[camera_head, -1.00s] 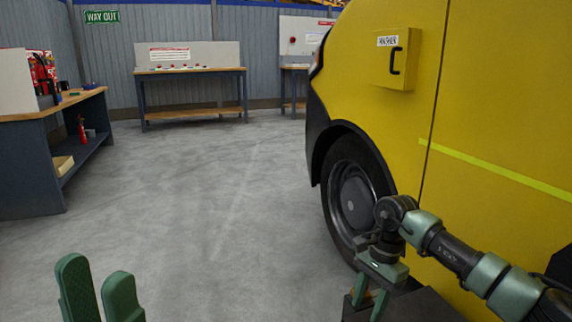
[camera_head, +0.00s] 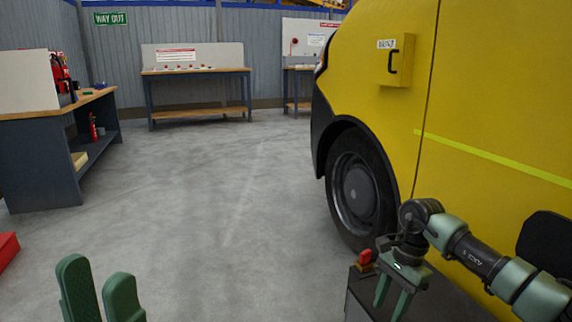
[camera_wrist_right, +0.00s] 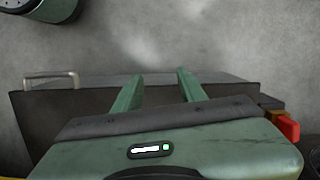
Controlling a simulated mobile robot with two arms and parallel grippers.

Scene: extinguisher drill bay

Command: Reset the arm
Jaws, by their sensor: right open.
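My right arm reaches in from the lower right in the head view, in front of the yellow vehicle (camera_head: 480,120). Its gripper (camera_head: 393,304) points down with its two green fingers apart and nothing between them. In the right wrist view the same gripper (camera_wrist_right: 160,76) shows open and empty, above or beside a dark box-like body with a metal handle. I cannot tell whether the fingers touch it. My left gripper (camera_head: 98,264) shows at the lower left of the head view as two upright green fingers, apart and empty.
A workbench (camera_head: 100,96) with a red extinguisher (camera_head: 93,127) on its shelf stands at left. Another bench (camera_head: 197,71) stands at the back wall. A red object (camera_head: 6,249) is at the left edge. Grey floor (camera_head: 215,185) is clear between bench and vehicle wheel (camera_head: 355,190).

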